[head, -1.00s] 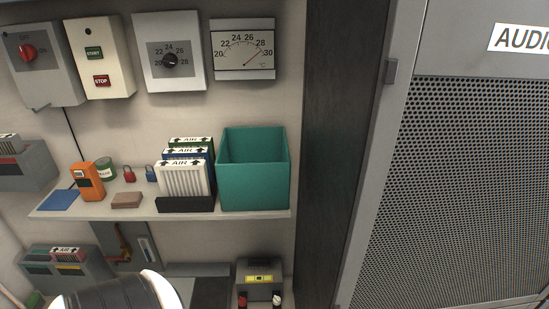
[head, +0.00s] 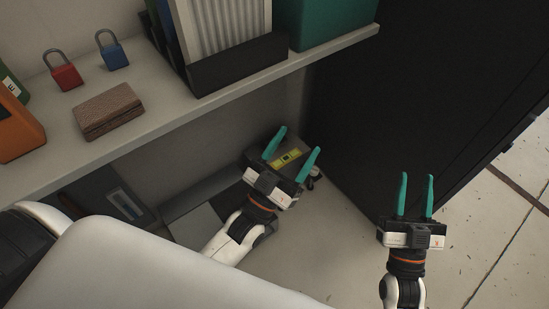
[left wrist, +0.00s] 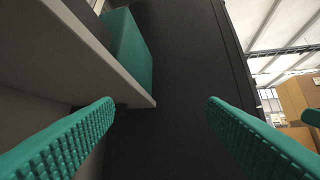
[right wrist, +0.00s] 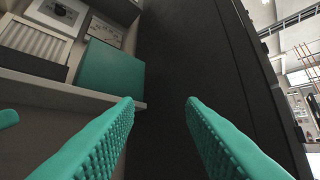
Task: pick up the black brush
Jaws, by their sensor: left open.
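I cannot make out a black brush in any view now. My left gripper (head: 298,141) is open and empty below the shelf, in front of a grey box with a yellow label (head: 287,158). Its spread teal fingers also show in the left wrist view (left wrist: 161,103), with the shelf edge and dark cabinet side beyond. My right gripper (head: 417,178) is open and empty further right, over the floor beside the dark cabinet. Its fingers also show apart in the right wrist view (right wrist: 160,103), facing the shelf end and cabinet.
The shelf (head: 175,118) holds a brown block (head: 108,111), a red padlock (head: 66,76), a blue padlock (head: 114,57), an orange device (head: 18,130), filters in a black holder (head: 240,65) and a teal bin (head: 325,22). A dark cabinet (head: 400,100) stands right. Tiled floor (head: 500,245) is clear.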

